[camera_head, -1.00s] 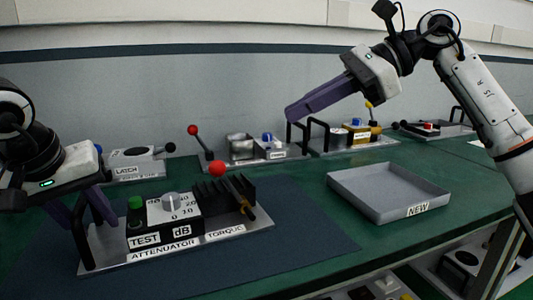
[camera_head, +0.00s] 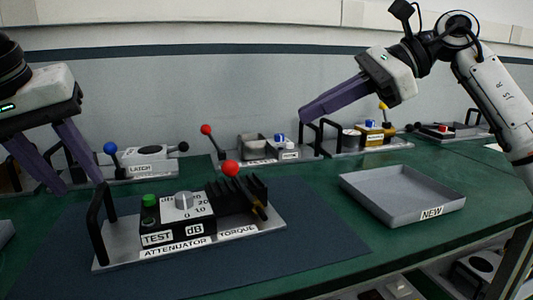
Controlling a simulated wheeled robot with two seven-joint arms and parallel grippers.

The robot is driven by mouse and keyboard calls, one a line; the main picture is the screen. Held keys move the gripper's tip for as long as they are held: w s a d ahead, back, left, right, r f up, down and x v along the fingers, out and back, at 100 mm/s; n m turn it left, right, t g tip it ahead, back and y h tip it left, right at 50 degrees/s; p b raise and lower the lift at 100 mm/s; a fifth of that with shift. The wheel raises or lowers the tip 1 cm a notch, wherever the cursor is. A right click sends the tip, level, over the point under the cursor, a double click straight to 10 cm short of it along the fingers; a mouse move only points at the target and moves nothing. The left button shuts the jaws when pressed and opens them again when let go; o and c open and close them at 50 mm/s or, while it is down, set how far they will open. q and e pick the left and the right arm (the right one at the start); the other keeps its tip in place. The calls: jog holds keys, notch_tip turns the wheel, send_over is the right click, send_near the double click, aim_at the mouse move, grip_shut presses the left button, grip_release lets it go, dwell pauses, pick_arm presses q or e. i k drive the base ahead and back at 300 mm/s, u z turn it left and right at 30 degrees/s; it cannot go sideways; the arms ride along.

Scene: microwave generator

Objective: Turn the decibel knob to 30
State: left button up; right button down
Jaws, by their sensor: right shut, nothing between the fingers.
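The decibel knob (camera_head: 184,201) is a small grey dial on a white scale plate marked with numbers, on the attenuator unit (camera_head: 270,228). A "dB" label is below it, and a green button (camera_head: 149,201) with a "TEST" label is to its left. Which number the knob points at is too small to tell. My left gripper (camera_head: 82,188) is open and empty, above and left of the unit, near its black handle (camera_head: 100,225). My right gripper (camera_head: 303,115) is shut and empty, raised near the back wall, far from the knob.
A red-ball lever (camera_head: 231,168) and black finned block (camera_head: 238,192) stand right of the knob. A grey tray (camera_head: 405,195) labelled NEW lies to the right. A latch unit (camera_head: 150,160) and other devices line the back. The blue mat's front area is clear.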

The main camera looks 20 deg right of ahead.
aim_at(184, 200)
jog(key=k, duration=1)
